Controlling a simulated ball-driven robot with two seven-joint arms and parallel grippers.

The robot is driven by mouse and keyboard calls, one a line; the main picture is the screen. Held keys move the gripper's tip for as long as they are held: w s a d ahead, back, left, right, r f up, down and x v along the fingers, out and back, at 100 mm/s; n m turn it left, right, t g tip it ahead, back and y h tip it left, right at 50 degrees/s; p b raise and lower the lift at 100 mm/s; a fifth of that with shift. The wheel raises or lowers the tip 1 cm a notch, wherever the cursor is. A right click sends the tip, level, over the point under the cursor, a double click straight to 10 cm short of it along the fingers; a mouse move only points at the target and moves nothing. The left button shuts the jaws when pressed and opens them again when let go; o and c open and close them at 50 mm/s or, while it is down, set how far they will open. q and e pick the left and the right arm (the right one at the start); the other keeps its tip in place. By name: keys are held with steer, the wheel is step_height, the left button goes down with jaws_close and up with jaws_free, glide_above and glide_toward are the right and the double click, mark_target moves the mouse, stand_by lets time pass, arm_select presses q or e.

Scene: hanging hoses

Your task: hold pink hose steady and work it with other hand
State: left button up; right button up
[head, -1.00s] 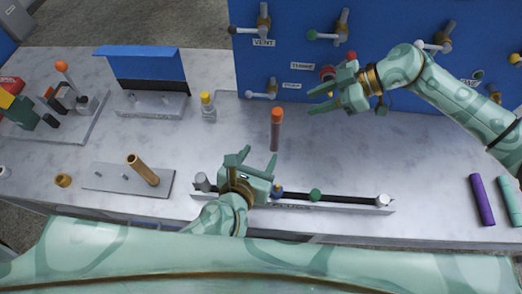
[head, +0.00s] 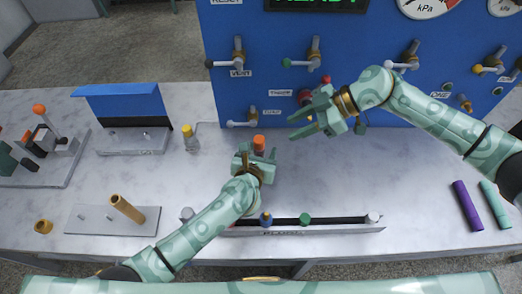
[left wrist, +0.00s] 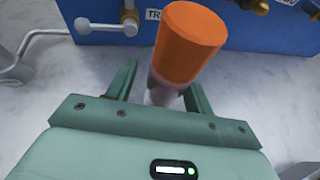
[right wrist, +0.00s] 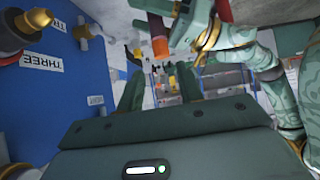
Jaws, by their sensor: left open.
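The pink hose stands upright from the tabletop, with an orange end (head: 259,145) on top. In the left wrist view the orange end (left wrist: 188,42) is large and close, with a short dull pink stretch (left wrist: 160,82) below it. My left gripper (head: 257,158) is open, its fingers apart on either side of the hose; contact cannot be made out. The lower hose is hidden behind this gripper. My right gripper (head: 300,124) is open and empty, to the right of the hose and near the blue panel. The right wrist view shows the orange end (right wrist: 160,48) beyond its fingers.
A blue panel (head: 230,95) with several valve handles stands behind. A slotted rail (head: 340,227) lies in front. Purple (head: 467,204) and teal (head: 495,204) tubes lie at the right. The marble table is clear at right centre.

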arm_select(q)
steer(key=shift+c, duration=0.3)
steer(key=c, duration=1)
arm_select(e)
steer(key=o, duration=0.3)
steer(key=shift+w+r, duration=0.1)
steer(key=shift+r, duration=0.05)
step_height(320, 180, up, 7)
steer(key=n, duration=0.3)
glide_above(259, 139)
steer(key=w+d, duration=0.2)
steer(key=d, duration=0.1)
arm_select(q)
steer(key=shift+a, duration=0.1)
arm_select(e)
steer(key=s+a+r+n+h, duration=0.2)
steer(key=a+n+h, duration=0.2)
steer(key=a+h, duration=0.25)
steer(key=d+f+h, duration=0.1)
steer(key=f, duration=0.3)
steer(key=d+f+h, duration=0.1)
steer(key=f, duration=0.4)
steer(key=d+f+h, duration=0.1)
steer(key=f+h, duration=0.1)
steer(key=f, duration=0.3)
steer(key=shift+d+f, duration=0.2)
steer(key=shift+d, duration=0.05)
